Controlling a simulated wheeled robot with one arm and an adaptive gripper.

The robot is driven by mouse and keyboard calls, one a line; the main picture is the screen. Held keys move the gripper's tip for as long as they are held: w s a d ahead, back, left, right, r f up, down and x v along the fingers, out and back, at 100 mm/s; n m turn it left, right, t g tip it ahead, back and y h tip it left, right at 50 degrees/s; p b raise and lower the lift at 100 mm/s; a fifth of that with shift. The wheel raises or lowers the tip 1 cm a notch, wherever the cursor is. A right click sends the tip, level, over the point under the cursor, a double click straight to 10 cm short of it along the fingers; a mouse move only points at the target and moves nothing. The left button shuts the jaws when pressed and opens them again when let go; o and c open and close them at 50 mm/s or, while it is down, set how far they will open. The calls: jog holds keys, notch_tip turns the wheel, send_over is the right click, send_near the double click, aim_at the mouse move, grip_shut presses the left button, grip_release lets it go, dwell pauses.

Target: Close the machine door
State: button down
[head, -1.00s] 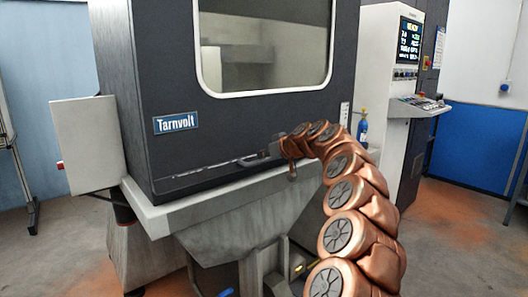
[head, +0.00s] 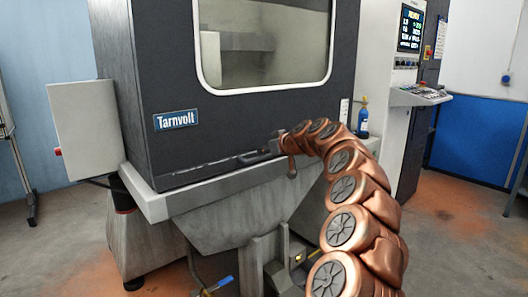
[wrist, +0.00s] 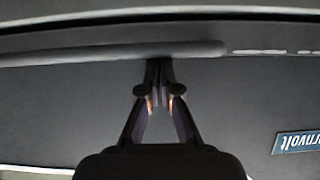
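The machine door (head: 320,100) is the dark front panel with a window and a Tarnvolt label (head: 176,120). Its bottom lies close above the grey ledge (head: 165,205); I cannot tell whether it is fully seated. A dark horizontal handle bar (head: 205,165) runs along its lower part. My gripper (head: 272,144) is at the right part of this bar in the head view. The wrist view shows the door upside down, with the bar (wrist: 110,53) crossing it. My gripper's fingertips (wrist: 159,72) are together at the bar, seemingly touching it. Nothing shows between them.
A grey box (head: 85,130) sticks out at the left of the machine. A control console (head: 420,95) stands at the right, with a blue bottle (head: 363,118) nearer. A blue-handled valve (head: 221,283) sits below the ledge. The floor at right is open.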

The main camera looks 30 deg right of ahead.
aim_at(263, 139)
jog(key=s+d+r+p, duration=0.1)
jog(key=s+d+r, duration=0.1)
jog(key=s+r, duration=0.6)
jog(key=shift+p, duration=0.4)
dwell(0.5)
jog(key=shift+a+r, duration=0.1)
